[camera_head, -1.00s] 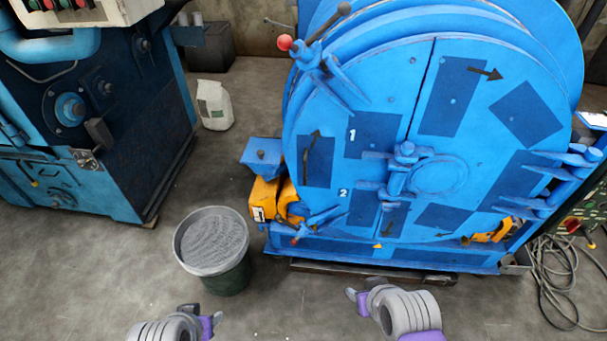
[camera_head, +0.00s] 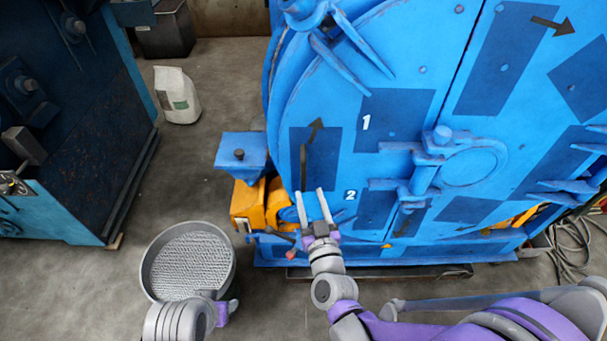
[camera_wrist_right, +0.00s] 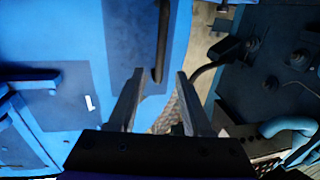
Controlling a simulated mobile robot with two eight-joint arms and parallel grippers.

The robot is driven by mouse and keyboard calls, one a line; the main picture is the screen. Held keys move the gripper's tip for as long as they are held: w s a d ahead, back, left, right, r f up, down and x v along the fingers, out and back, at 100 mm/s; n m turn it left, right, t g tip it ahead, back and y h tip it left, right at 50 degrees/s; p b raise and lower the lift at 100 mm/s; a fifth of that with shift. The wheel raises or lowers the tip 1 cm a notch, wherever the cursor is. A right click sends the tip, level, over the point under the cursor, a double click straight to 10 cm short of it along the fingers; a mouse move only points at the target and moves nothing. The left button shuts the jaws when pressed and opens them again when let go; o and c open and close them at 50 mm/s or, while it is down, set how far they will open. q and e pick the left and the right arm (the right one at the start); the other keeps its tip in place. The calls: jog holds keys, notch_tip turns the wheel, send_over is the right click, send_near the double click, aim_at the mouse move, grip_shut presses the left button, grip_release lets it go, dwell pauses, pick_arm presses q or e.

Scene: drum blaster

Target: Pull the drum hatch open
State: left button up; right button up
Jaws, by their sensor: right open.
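The drum (camera_head: 345,75) is a large round blue machine front with a dark vertical seam and the white labels 1 and 2. A dark bar handle (camera_head: 304,165) stands on its left panel, below a black arrow; it also shows in the right wrist view (camera_wrist_right: 163,40). My right gripper (camera_head: 312,193) is open, its fingers pointing up just below the handle. In the right wrist view its fingertips (camera_wrist_right: 160,74) lie either side of the bar's lower end; I cannot tell whether they touch it. The hatch looks shut. My left arm shows at the bottom, its gripper out of view.
A round bucket (camera_head: 147,278) of grey material stands at lower left. A white bag (camera_head: 177,95) stands on the floor behind. A dark blue machine (camera_head: 85,130) fills the left side. Blue latch hardware (camera_head: 425,175) juts from the drum's middle. Cables (camera_head: 575,245) lie at right.

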aim_at(304, 175)
jog(key=w, duration=0.3)
jog(key=w+a, duration=0.1)
jog(key=w, duration=0.4)
jog(key=shift+w+a, duration=0.3)
jog(key=shift+a, duration=0.05)
grip_shut()
dwell(0.9)
